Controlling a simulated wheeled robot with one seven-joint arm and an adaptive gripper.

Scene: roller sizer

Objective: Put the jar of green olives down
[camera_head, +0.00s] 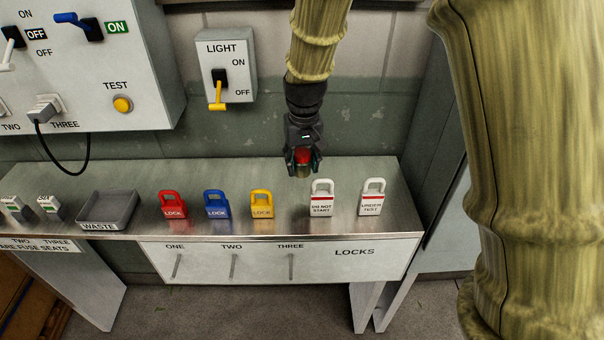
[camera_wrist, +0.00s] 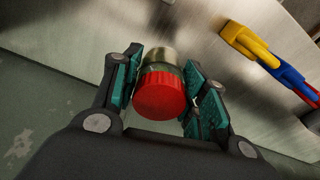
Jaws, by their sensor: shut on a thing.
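The jar of green olives (camera_wrist: 160,92) has a red lid and a greenish body in the wrist view. My gripper (camera_wrist: 160,90) is shut on it, with a teal pad on each side of the jar. In the head view my gripper (camera_head: 303,165) is over the back of the metal bench (camera_head: 345,172), and the red lid of the jar (camera_head: 303,156) shows between the fingers. Whether the jar's base touches the bench I cannot tell. The olives inside are too small to make out.
A yellow lock (camera_head: 262,204), a blue lock (camera_head: 217,205) and a red lock (camera_head: 173,206) stand left of my gripper. Two white tags, "DO NOT START" (camera_head: 321,198) and "UNDER TEST" (camera_head: 372,198), stand to the right. A waste tray (camera_head: 107,211) is further left. The wall is close behind.

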